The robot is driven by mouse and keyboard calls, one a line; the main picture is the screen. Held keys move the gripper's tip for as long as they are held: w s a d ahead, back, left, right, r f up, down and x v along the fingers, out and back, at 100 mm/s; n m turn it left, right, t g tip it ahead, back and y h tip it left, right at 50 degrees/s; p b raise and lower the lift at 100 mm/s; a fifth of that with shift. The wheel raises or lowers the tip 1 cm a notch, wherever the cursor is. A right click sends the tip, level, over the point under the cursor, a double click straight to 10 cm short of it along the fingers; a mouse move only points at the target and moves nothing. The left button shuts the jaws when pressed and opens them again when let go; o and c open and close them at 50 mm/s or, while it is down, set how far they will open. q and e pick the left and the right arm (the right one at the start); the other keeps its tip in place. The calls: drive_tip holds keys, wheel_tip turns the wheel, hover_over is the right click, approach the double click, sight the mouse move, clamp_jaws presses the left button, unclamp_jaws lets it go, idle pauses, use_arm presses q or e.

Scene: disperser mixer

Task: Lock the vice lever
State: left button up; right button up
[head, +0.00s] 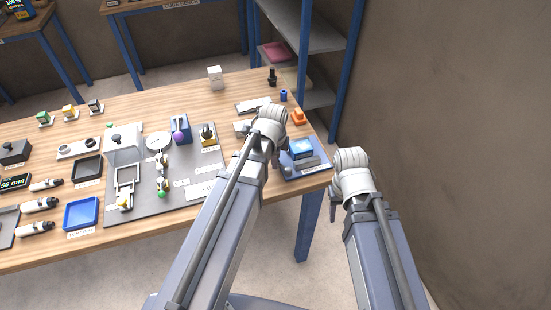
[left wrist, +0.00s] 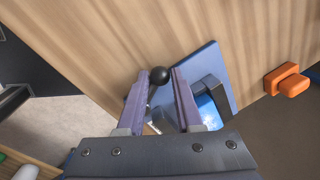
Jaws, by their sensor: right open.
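The vice (head: 301,149) is a blue block on a blue base plate at the table's right corner. In the left wrist view its base plate (left wrist: 205,62) lies tilted. The vice lever's round black knob (left wrist: 160,76) sits between the fingertips of my left gripper (left wrist: 160,78), and both fingers appear to touch it. In the head view my left wrist hides the knob and most of my left gripper (head: 272,155). My right gripper (head: 333,210) hangs open and empty off the table's right edge, partly hidden by its wrist.
Orange blocks (head: 298,117) and a small blue cup (head: 283,95) stand behind the vice. A grey board (head: 150,200) with several parts lies to the left. A blue shelf post (head: 346,75) rises at the back right. Free floor lies right of the table.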

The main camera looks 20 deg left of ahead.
use_arm(q)
clamp_jaws()
drive_tip(key=shift+s, duration=0.15)
drive_tip(key=s+n, duration=0.1)
drive_tip(key=n, duration=0.1)
drive_tip(key=s+n, duration=0.1)
drive_tip(key=n, duration=0.2)
drive_tip(key=shift+s+a+n+y, duration=0.2)
drive_tip(key=shift+n+y, duration=0.1)
drive_tip(key=shift+y, duration=0.1)
drive_tip(key=n, duration=0.1)
drive_tip(key=s+n, duration=0.1)
drive_tip(key=shift+d+n+g, duration=0.2)
drive_tip(key=shift+n+g, duration=0.1)
drive_tip(key=shift+g, duration=0.1)
drive_tip(key=shift+s+d+n+g+y, duration=0.2)
drive_tip(key=shift+s+n, duration=0.2)
drive_tip(key=shift+n, duration=0.5)
drive_tip(key=shift+s+d+n+g+y, duration=0.1)
drive_tip(key=shift+s+d+n+y, duration=0.2)
drive_tip(key=shift+n, duration=0.6)
drive_tip(key=shift+s+a, duration=0.1)
drive_tip(key=shift+s, duration=0.05)
drive_tip(key=shift+o, duration=2.3)
unclamp_jaws()
